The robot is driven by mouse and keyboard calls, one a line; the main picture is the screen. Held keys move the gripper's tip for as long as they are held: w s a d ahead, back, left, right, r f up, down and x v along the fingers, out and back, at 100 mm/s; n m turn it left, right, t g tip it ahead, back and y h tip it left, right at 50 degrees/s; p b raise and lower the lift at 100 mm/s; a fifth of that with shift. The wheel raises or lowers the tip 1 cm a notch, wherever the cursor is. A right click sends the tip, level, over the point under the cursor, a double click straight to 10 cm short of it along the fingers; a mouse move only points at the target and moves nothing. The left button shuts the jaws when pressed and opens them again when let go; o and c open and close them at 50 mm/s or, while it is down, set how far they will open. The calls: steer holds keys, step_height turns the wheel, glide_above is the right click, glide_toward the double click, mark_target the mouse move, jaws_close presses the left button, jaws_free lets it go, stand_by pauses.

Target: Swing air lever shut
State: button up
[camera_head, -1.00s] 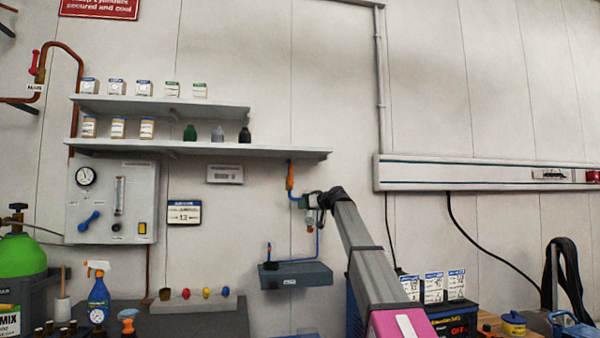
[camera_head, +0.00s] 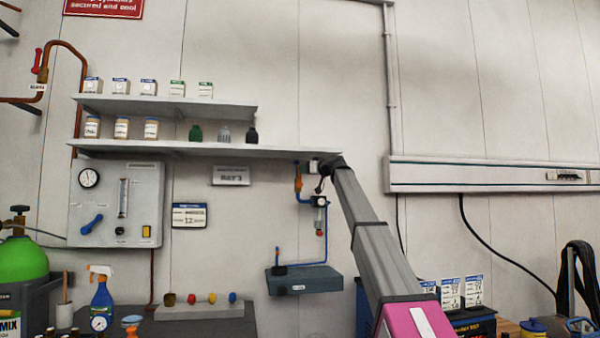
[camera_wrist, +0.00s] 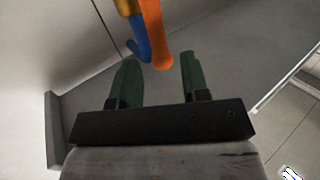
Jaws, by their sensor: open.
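The air lever (camera_head: 298,184) is an orange handle on the wall just under the right end of the lower shelf. In the wrist view the orange lever (camera_wrist: 153,36) comes in from the top beside a brass fitting (camera_wrist: 127,6) and a blue tube (camera_wrist: 140,47). My gripper (camera_wrist: 158,57) has two green fingers standing apart. The lever's rounded end shows between the fingertips, nearer the right one; contact cannot be told. In the head view my wrist is up by the lever's top, at its right, and the fingers are too small to make out.
The lower shelf (camera_head: 220,150) is close above my wrist. A small air filter (camera_head: 319,215) with blue tubing hangs below it, over a grey wall ledge (camera_head: 312,281). A grey gauge panel (camera_head: 115,204) is further left.

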steer(key=x, duration=0.4)
steer(key=shift+w+a, duration=0.1)
jaws_close()
steer(key=shift+a, duration=0.1)
steer(key=shift+s+a+f+n+g+h, duration=0.15)
steer(key=shift+a+n+g+h, duration=0.1)
steer(key=shift+a+n+h, duration=0.4)
steer(key=shift+s+a+f+n+g+h, duration=0.2)
steer(key=shift+a+n+h, duration=0.2)
steer(key=shift+n, duration=0.4)
steer(key=shift+s+a+f+n+g+h, duration=0.1)
steer(key=shift+a+n+g+h, duration=0.15)
steer(key=shift+a+n+h, duration=0.4)
steer(key=shift+d, duration=0.2)
